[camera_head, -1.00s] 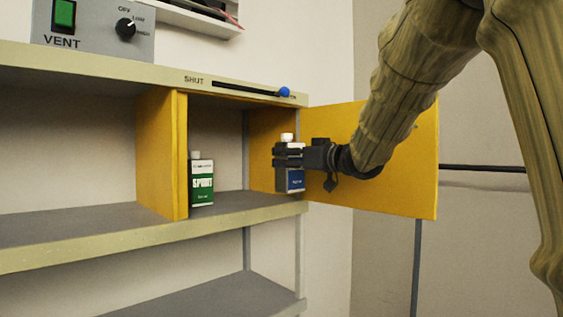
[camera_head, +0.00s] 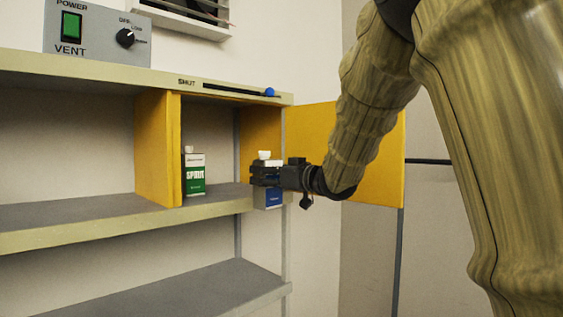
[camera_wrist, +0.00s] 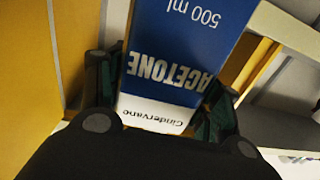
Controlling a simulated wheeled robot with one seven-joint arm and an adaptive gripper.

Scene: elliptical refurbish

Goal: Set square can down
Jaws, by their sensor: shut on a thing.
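A blue and white square can (camera_head: 268,197) with a white cap is held in my gripper (camera_head: 265,174), in front of the right end of the shelf in the head view. In the wrist view the can (camera_wrist: 185,60) fills the middle and reads "ACETONE" and "500 ml", upside down. The gripper fingers (camera_wrist: 160,90) are shut on its two sides. The can looks upright in the head view. Its lower part overlaps the shelf's front edge, and I cannot tell whether it touches the shelf.
A green and white can (camera_head: 194,177) stands in the yellow-walled compartment, left of my gripper. The yellow door (camera_head: 370,150) stands open on the right. A slider with a blue knob (camera_head: 270,92) is above. A lower shelf (camera_head: 210,285) is bare where visible.

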